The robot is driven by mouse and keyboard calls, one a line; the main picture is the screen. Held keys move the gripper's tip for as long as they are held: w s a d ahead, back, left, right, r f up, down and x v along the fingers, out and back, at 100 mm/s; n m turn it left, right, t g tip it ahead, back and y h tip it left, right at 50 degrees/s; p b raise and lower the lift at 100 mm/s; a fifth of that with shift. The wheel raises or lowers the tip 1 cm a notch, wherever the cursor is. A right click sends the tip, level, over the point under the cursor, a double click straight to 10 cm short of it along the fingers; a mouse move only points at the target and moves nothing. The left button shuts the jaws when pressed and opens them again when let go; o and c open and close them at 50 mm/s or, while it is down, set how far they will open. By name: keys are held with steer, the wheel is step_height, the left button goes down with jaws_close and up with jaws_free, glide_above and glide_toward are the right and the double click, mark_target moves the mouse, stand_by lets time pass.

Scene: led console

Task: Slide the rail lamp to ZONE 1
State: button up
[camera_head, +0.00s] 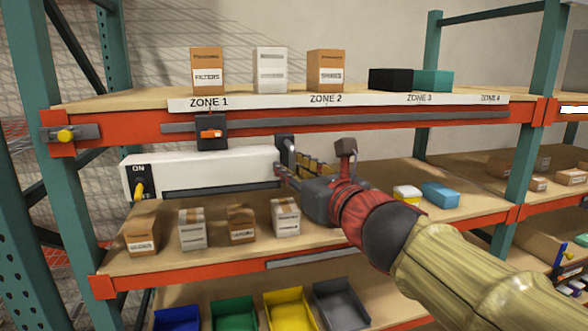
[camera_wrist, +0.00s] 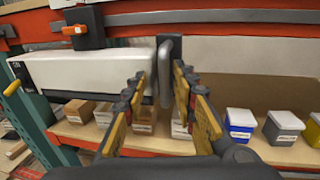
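The rail lamp is a long white box (camera_head: 205,172) below the red upper shelf beam. Its black carriage (camera_head: 212,132), with an orange part, sits on the grey rail under the ZONE 1 label (camera_head: 209,102). A dark upright handle (camera_head: 285,146) is at the lamp's right end. The wrist view also shows the white box (camera_wrist: 90,68), carriage (camera_wrist: 83,29) and handle (camera_wrist: 164,70). My gripper (camera_wrist: 159,82) is open, its fingers spread near the handle; contact cannot be told. In the head view my gripper (camera_head: 284,172) is at the lamp's right end.
A yellow lever (camera_head: 139,190) marked ON is at the lamp's left end. Cartons, including one (camera_head: 286,216), stand on the shelf below. The grey rail (camera_head: 400,118) runs clear to the right towards ZONE 4. A teal post (camera_head: 522,130) stands at right.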

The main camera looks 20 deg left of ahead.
steer(key=shift+d, duration=0.1)
steer(key=v, duration=1.2)
